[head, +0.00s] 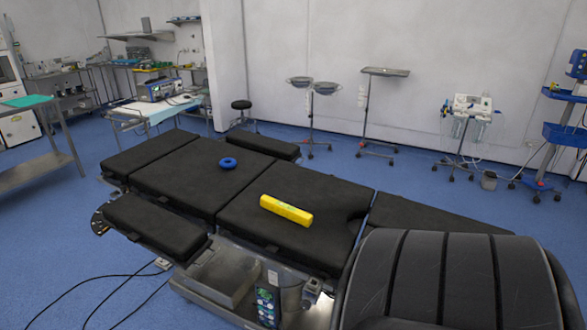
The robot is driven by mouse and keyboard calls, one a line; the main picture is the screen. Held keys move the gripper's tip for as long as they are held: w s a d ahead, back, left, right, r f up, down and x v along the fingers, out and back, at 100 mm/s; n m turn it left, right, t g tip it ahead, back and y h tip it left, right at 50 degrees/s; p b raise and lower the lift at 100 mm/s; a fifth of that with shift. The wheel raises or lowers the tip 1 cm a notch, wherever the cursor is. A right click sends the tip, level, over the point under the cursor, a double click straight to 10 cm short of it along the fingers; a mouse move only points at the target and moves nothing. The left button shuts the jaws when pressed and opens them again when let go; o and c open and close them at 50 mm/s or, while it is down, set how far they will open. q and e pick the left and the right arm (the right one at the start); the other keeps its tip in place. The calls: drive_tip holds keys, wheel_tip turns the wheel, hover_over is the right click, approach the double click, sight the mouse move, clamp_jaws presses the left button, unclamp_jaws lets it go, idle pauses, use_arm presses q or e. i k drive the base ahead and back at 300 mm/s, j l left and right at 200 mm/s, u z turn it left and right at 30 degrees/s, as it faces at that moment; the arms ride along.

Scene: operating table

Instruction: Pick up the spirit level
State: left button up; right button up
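The spirit level (286,210) is a yellow bar with a small greenish vial mark on it. It lies flat on the black padded operating table (318,191), on the middle-right cushion, at a slant from upper left to lower right. Nothing covers it. Neither of my grippers shows in the head view.
A blue ring (228,163) lies on the table pad to the left of and behind the level. A large black ribbed padded shape (440,280) fills the lower right. Cables lie on the blue floor at lower left. Stands (375,110) and carts line the back wall.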

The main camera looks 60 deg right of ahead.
sight(305, 219)
drive_tip(key=k+z, duration=0.15)
drive_tip(key=z, duration=1.3)
drive_tip(key=j, duration=0.05)
